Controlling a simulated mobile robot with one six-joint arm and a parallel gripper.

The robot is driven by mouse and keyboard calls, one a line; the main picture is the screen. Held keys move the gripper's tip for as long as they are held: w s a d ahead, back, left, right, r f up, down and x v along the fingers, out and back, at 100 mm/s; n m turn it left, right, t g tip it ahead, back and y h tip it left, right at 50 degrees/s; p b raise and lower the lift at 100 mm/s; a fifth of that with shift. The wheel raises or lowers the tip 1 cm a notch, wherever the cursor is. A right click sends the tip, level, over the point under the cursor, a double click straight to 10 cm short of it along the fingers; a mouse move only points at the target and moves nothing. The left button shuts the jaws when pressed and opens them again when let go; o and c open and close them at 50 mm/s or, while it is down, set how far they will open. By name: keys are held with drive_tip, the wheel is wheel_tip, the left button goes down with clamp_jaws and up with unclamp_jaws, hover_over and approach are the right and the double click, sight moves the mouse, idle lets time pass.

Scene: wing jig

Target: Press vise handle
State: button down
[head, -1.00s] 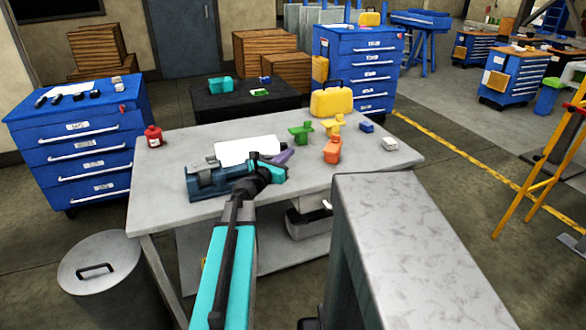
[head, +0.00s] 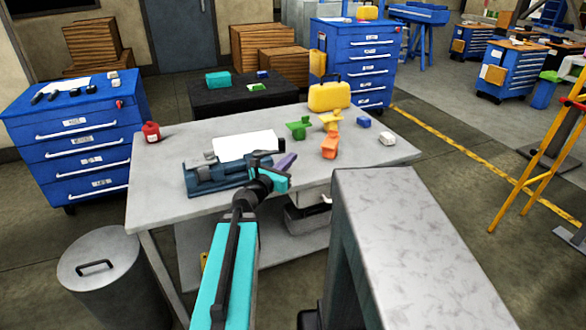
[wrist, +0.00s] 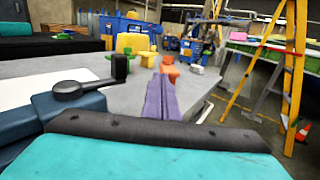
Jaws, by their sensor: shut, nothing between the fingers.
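The blue vise (head: 215,178) lies on the grey workbench near its front edge in the head view; my wrist hides its right end. In the wrist view, the vise body (wrist: 72,112) is at the lower left. Its dark grey handle (wrist: 84,88) lies across the top and ends in an upright black knob (wrist: 120,68). My gripper (wrist: 160,82) has purple fingers, shut together and empty. They appear to the right of the knob with a gap between them in the picture. In the head view, my gripper (head: 287,161) is just right of the vise.
On the workbench (head: 160,200) are a white sheet (head: 245,145), a red bottle (head: 151,132), a yellow case (head: 330,96), green, yellow and orange parts, and small blue and white blocks. A blue drawer cabinet (head: 75,140) stands left.

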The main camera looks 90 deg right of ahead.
drive_tip(key=shift+s+a+r+p, duration=0.15)
drive_tip(key=shift+a+p, duration=1)
drive_tip(key=shift+p, duration=2.15)
drive_tip(key=shift+s+a+r+p, duration=0.15)
drive_tip(key=shift+a+p, duration=0.95)
drive_tip(key=shift+p, duration=2.15)
drive_tip(key=shift+s+a+f+p, duration=0.1)
drive_tip(key=shift+a+p, duration=0.5)
drive_tip(key=shift+p, duration=0.35)
drive_tip(key=shift+s+a+f+p, duration=0.1)
drive_tip(key=shift+a+p, duration=0.5)
drive_tip(key=shift+p, duration=0.35)
drive_tip(key=shift+f, duration=0.1)
